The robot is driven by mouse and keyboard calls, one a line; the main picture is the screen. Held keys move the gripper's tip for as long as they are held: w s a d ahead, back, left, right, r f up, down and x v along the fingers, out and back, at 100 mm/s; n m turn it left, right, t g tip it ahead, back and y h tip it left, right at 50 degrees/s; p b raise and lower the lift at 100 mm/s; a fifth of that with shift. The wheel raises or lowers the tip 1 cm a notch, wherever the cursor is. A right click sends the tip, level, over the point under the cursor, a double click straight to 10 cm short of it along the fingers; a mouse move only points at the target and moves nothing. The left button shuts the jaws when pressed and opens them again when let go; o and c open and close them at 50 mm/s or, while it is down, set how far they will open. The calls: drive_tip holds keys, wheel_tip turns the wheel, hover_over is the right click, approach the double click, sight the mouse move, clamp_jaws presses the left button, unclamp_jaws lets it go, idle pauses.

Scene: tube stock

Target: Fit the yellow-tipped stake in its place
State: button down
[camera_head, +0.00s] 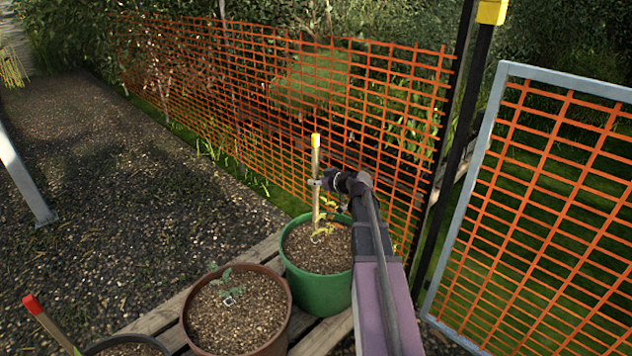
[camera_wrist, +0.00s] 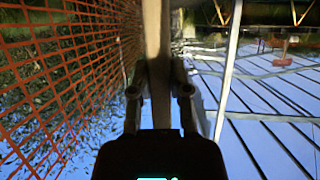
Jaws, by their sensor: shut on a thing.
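The yellow-tipped stake (camera_head: 316,165) is a pale wooden stick with a yellow top. It stands about upright over the green pot (camera_head: 322,291), with its lower end by the small yellowish plant (camera_head: 322,232). Leaves partly cover that end, so I cannot tell whether it touches the soil. My gripper (camera_head: 316,183) is shut on the stake below its yellow top. In the wrist view the stake (camera_wrist: 154,45) runs up the middle, between the two fingers of my gripper (camera_wrist: 158,80).
A brown pot (camera_head: 285,325) with a green seedling (camera_head: 228,288) is left of the green pot on wooden slats (camera_head: 152,318). A red-tipped stake (camera_head: 48,322) is at a dark pot (camera_head: 128,340), lower left. Orange mesh fence (camera_head: 250,100) stands behind; a framed mesh panel (camera_head: 560,200) is at right.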

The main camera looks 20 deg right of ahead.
sight(317, 195)
drive_tip(key=shift+f, duration=0.2)
drive_tip(key=shift+f+b, duration=1.05)
drive_tip(key=shift+b, duration=0.2)
drive_tip(key=shift+f+b, duration=1.7)
drive_tip(key=shift+f, duration=0.15)
drive_tip(key=c, duration=0.5)
unclamp_jaws()
